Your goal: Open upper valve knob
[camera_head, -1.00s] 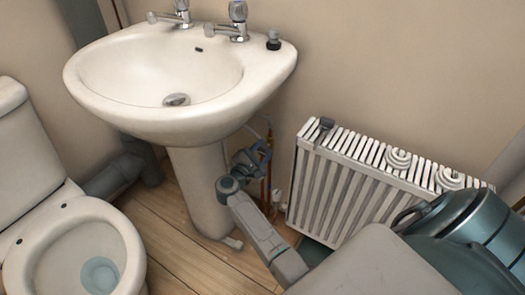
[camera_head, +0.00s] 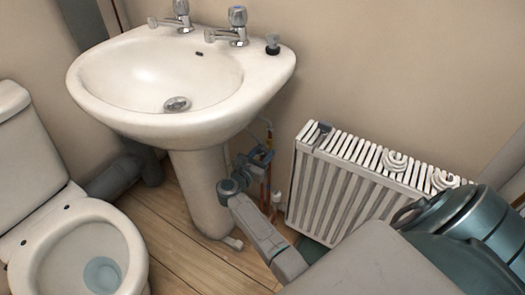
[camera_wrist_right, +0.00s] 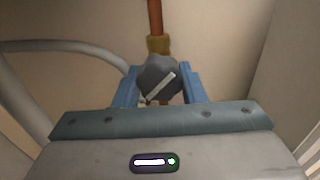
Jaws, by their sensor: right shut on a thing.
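The upper valve knob (camera_wrist_right: 160,80) is dark grey and round with a pale bar across its face. It shows in the right wrist view in front of a copper pipe (camera_wrist_right: 155,18) with a brass fitting (camera_wrist_right: 158,45). My right gripper (camera_wrist_right: 158,88) has its blue fingers on both sides of the knob and is shut on it. In the head view my right gripper (camera_head: 262,157) is beside the pipes, right of the basin pedestal; the knob is too small to make out there. My left gripper is not in view.
The white basin (camera_head: 180,85) and its pedestal (camera_head: 203,190) stand left of my right gripper. A white radiator (camera_head: 350,185) stands close on the right. A toilet (camera_head: 75,245) is at far left. A pale hose (camera_wrist_right: 60,50) curves left of the knob.

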